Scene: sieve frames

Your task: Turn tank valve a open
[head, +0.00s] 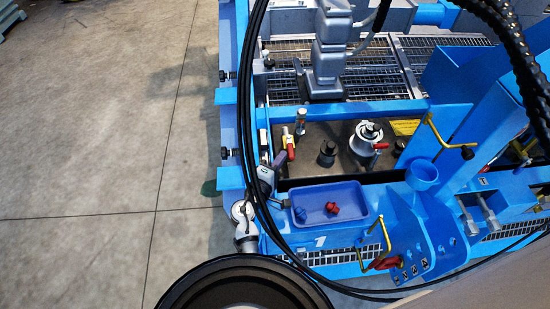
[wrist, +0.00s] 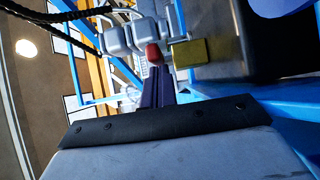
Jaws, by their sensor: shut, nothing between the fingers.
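On the dark tank top (head: 325,135) in the head view, a small valve with a red lever (head: 291,153) and a yellow part (head: 286,133) stands at the left end. A second red lever (head: 380,146) is on the silver round fitting to the right. No label shows which one is valve a. My gripper (head: 280,160) is at the tank's left front corner, its tips close beside the left red lever. In the wrist view my gripper's dark fingers (wrist: 157,72) are together and empty, just short of a red piece (wrist: 153,55). I cannot tell whether they touch it.
A black knob (head: 327,151) stands mid-tank. A yellow bent handle (head: 433,128) and blue frame posts (head: 497,130) rise at the right. Open concrete floor (head: 100,140) lies to the left.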

